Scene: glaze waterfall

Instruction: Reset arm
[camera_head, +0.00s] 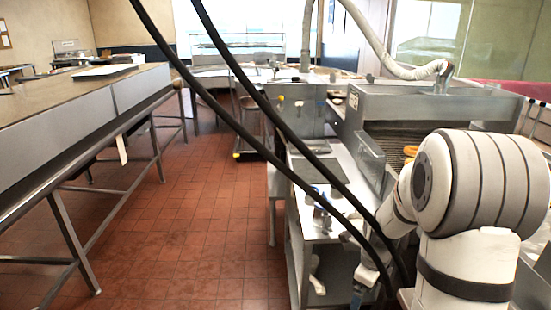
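My arm (478,185) fills the lower right of the head view, with a large white ridged joint in front. Its slimmer white links run left and down behind two black cables, beside the metal worktable. The end of the arm is small and partly covered by the cables there. I cannot make out the fingers of my gripper, nor whether it holds anything.
A metal worktable (340,170) stands close on the left of my arm, with a conveyor machine (420,103) behind it. A long table (75,90) runs along the left. The red tiled floor (190,215) between them is clear. A low cart stands farther back.

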